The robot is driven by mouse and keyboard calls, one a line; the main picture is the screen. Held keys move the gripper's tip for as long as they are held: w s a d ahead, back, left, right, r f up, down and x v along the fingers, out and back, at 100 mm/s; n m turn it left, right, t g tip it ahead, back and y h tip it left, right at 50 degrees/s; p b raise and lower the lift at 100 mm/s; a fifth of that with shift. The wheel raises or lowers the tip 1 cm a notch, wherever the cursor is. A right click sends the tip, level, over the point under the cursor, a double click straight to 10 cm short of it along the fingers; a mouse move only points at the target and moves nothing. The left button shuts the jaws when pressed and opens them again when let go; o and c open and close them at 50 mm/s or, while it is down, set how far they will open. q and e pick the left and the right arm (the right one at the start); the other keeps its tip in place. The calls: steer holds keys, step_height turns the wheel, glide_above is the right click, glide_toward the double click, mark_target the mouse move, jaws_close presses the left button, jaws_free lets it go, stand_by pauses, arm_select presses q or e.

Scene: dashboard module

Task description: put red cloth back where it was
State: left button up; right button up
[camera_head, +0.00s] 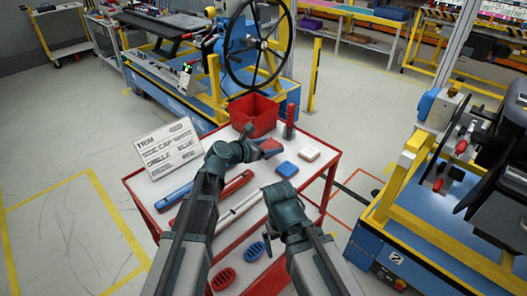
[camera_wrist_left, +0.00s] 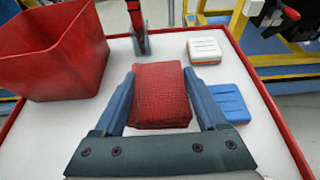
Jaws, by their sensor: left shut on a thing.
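The red cloth (camera_wrist_left: 160,95) is a folded, textured red block between the two blue fingers of my left gripper (camera_wrist_left: 160,100). The gripper is shut on it, with a finger along each side. In the head view the cloth (camera_head: 271,147) shows at the tip of my left gripper (camera_head: 258,152), over the far part of the white-topped red cart (camera_head: 262,174). I cannot tell whether the cloth touches the cart top. My right arm reaches over the cart's near right part; its wrist (camera_head: 284,194) shows, but its fingers are hidden.
A red bin (camera_head: 253,114) and a red upright tool (camera_head: 290,121) stand at the cart's back. A blue block (camera_head: 287,169) and a white block (camera_head: 309,153) lie at right. Blue (camera_head: 174,196), red and white (camera_head: 238,210) bars lie nearer. A sign (camera_head: 168,148) stands at left.

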arm_select(q)
steer(key=w+a, duration=0.2)
steer(key=w, duration=0.1)
steer(key=shift+f, duration=0.15)
steer(key=shift+f+b, duration=1.75)
steer(key=shift+b, duration=0.1)
steer(key=shift+f, duration=0.25)
steer(key=o, duration=1.4)
steer(key=shift+r, duration=0.1)
